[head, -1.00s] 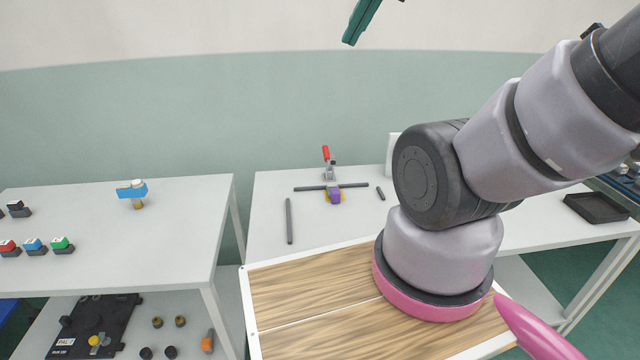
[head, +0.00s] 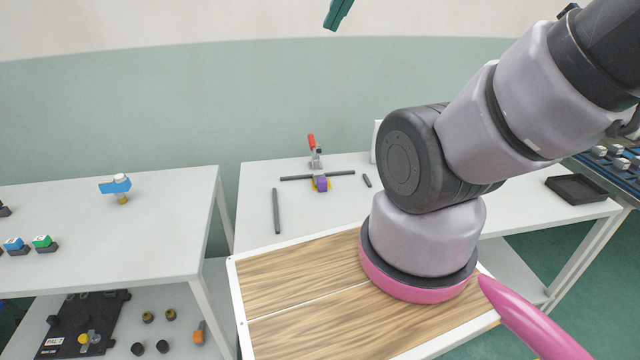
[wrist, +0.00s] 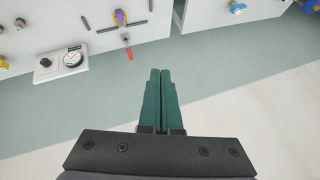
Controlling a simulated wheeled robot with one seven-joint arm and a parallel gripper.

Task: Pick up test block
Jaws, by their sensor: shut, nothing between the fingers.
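Which object is the test block is not clear from these frames. My gripper's green fingers (wrist: 161,72) are shut and empty in the wrist view, well away from the table things. In the head view only a fingertip (head: 337,14) shows at the top edge.
The middle table (head: 255,225) carries dark rods (head: 276,211). A blue-topped piece (head: 116,186) stands on the left table. A black tray (head: 576,189) lies at the right. The wrist view shows a dial gauge (wrist: 73,59). A gap separates the left and middle tables.

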